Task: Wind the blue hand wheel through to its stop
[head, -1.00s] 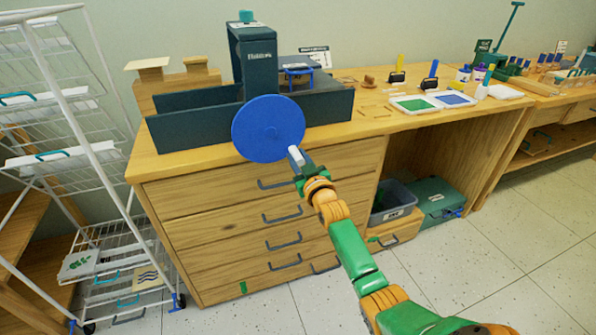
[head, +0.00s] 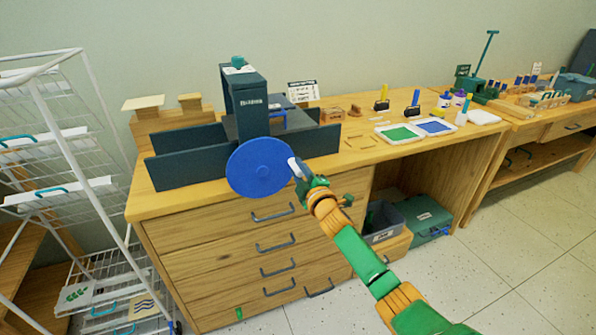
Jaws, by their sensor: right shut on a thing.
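The blue hand wheel (head: 259,168) is a flat round disc on the front of a dark press-like machine (head: 245,105) on the wooden bench. My right gripper (head: 294,166) is at the wheel's right rim, shut on a part of the wheel there. The gripped part is mostly hidden by the fingers. My left gripper is not in view.
The wooden bench (head: 360,150) has drawers below the machine. Green and blue ink trays (head: 400,134) and bottles stand to the right on top. A white wire rack (head: 75,160) stands close on the left. An open floor area (head: 510,240) lies at the right.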

